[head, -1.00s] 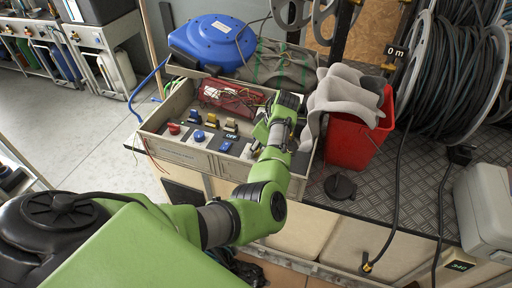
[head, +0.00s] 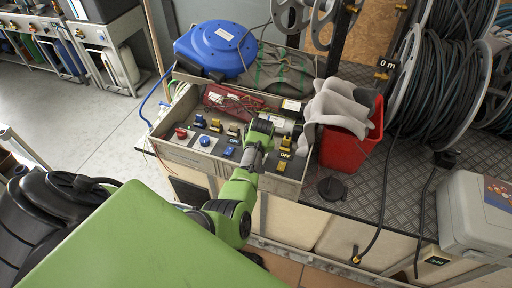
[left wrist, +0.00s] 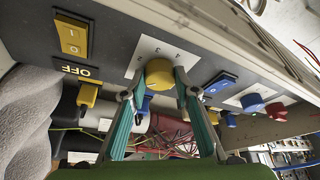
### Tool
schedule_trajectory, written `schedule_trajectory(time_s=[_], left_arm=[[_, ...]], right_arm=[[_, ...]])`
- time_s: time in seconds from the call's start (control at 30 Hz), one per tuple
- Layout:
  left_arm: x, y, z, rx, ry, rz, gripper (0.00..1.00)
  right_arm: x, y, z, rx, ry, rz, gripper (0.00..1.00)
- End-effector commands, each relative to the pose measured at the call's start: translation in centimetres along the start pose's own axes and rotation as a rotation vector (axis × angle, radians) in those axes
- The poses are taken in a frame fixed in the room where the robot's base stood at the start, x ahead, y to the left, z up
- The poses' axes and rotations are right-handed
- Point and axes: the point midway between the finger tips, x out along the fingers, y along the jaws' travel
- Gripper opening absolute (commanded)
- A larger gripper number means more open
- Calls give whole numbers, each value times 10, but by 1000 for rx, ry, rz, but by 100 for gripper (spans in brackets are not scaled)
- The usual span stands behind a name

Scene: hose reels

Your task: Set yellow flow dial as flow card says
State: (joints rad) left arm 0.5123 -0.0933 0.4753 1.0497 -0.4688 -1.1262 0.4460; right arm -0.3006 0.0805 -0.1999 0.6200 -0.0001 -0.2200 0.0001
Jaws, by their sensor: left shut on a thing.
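The yellow flow dial (left wrist: 160,75) is a round knob on a white numbered plate (left wrist: 186,58) on the grey panel, in the left wrist view. My left gripper (left wrist: 161,82) has its two teal fingers shut on the dial, one on each side. Its pointer mark is not clear, and the small digits on the plate are hard to read. In the head view my left arm's wrist (head: 262,132) hangs over the control box and hides the dial. I cannot make out a readable flow card. My right gripper is not in view.
The control box (head: 194,155) also has a red knob (head: 181,133), a blue knob (head: 204,141), yellow switches and OFF labels. A yellow rocker switch (left wrist: 71,36) sits beside the dial. A blue reel (head: 216,48) stands behind.

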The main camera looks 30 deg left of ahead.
Motion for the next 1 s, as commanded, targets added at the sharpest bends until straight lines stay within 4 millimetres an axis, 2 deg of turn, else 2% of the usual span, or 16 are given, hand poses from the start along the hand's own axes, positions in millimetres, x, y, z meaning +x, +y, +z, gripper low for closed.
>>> schedule_trajectory(time_s=[0.03, 0.1, 0.4, 0.63, 1.0], left_arm=[[-6, -3, -4, 41, 2, 15, 7], [-5, -3, -4, 103, 3, 39, 7], [-3, -5, -4, 366, 3, 149, 7], [0, -7, -5, 561, 4, 229, 7], [2, -7, -5, 795, 4, 326, 7]], right_arm=[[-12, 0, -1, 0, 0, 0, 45], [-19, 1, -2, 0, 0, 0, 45], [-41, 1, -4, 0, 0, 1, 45], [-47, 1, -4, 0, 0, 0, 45], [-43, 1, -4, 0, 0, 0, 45]])
